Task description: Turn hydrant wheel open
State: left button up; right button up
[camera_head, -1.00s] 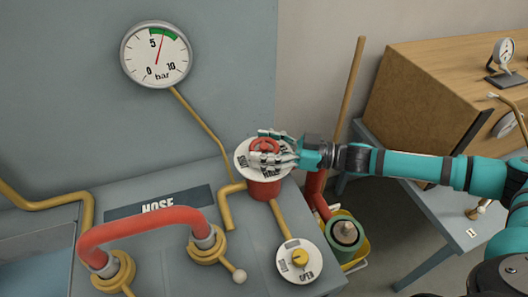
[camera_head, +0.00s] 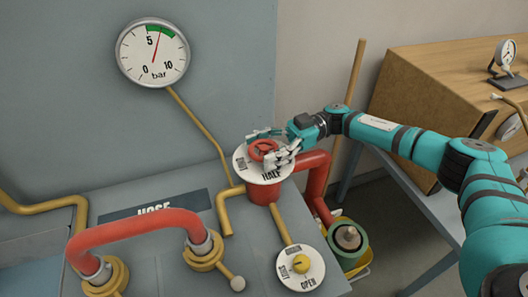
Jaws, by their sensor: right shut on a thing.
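The red hydrant wheel (camera_head: 264,150) sits on a round white dial plate (camera_head: 246,170) on top of a red hydrant body (camera_head: 263,193). The word HALF shows at the plate's front edge; other lettering at its left is hard to read. My right gripper (camera_head: 272,148) comes in from the right, with its silvery fingers around the wheel, shut on it. The fingers hide part of the wheel and the plate. My left gripper is not in view.
A pressure gauge (camera_head: 152,53) on the wall reads a little above 5 bar. A red hose (camera_head: 130,228) arches over the bench at the left. A smaller dial with a yellow knob (camera_head: 301,264) is in front. A wooden box (camera_head: 425,110) stands on a table at right.

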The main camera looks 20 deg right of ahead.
jog(key=shift+g, duration=0.3)
jog(key=o, duration=1.2)
jog(key=shift+d, duration=0.1)
jog(key=v, duration=1.1)
jog(key=shift+w+d, duration=0.1)
jog(key=shift+d, duration=0.25)
